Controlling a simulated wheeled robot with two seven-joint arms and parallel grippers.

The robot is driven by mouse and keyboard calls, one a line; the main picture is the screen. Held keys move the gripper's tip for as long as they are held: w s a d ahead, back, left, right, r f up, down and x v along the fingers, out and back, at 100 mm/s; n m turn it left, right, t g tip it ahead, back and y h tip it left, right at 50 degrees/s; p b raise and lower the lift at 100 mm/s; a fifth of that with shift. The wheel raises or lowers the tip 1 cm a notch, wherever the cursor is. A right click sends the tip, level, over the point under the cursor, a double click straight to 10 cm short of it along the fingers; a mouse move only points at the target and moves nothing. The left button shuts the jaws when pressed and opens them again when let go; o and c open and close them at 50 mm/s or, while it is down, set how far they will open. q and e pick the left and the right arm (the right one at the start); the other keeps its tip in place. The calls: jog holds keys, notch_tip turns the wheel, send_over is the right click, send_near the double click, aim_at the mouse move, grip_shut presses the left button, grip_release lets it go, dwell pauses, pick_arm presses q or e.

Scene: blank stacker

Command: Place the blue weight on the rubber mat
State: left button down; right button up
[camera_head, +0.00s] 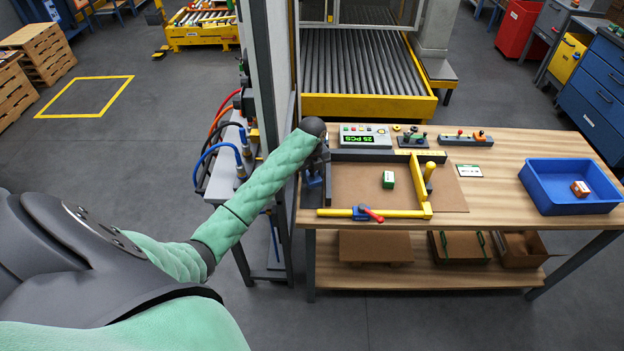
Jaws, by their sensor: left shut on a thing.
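My left gripper (318,162) is at the left edge of the wooden workbench, its arm coming in from the left. It is shut on a small blue thing, which looks like the blue weight (312,180). The weight shows just below the dark fingers, close to the bench's left edge; its contact with the surface cannot be told. The arm and hand partly hide this area. I cannot pick out a rubber mat with certainty. A flat brown sheet (350,190) lies inside a yellow and black frame. My right gripper is not in view.
On the brown sheet stands a small green and white box (388,180). A yellow post (429,172) and a red-handled clamp (370,213) edge it. A counter (365,136) stands behind. A blue tray (570,195) holds a small box at right.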

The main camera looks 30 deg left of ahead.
aim_at(312, 182)
pick_arm(q)
jog(key=shift+f+p, duration=1.2)
jog(key=shift+f, duration=0.4)
jog(key=shift+a+f, duration=0.1)
jog(key=shift+f, duration=0.35)
jog(key=shift+f, duration=0.1)
jog(key=c, duration=0.9)
grip_release()
jog(key=shift+c, duration=0.2)
